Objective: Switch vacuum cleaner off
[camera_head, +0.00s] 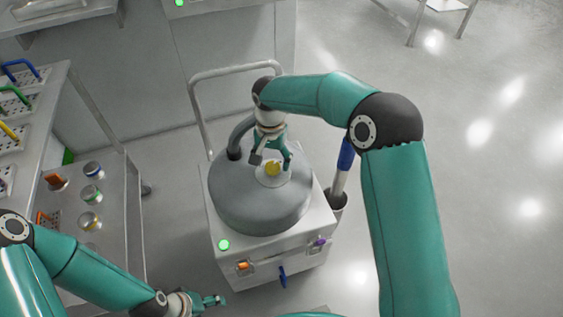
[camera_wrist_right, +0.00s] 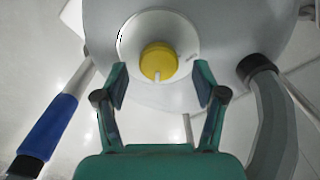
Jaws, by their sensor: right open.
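The vacuum cleaner (camera_head: 262,205) stands on the floor in the head view, a white box with a round grey lid. A yellow knob (camera_head: 272,169) sits on a pale disc on the lid. In the right wrist view the yellow knob (camera_wrist_right: 158,61) shows a pale pointer mark at its lower edge. My right gripper (camera_head: 272,161) is open above the lid, its fingers apart on either side of the knob and not closed on it. A green light (camera_head: 224,245) glows on the box's front corner. My left gripper (camera_head: 212,301) is at the bottom of the head view, away from the cleaner; its jaw state is unclear.
A grey hose (camera_head: 238,139) rises from the lid. A metal push handle (camera_head: 232,72) stands behind it. A blue-gripped wand (camera_head: 344,160) stands at the right side. A steel trolley (camera_head: 112,215) with jars is at left. The floor at right is clear.

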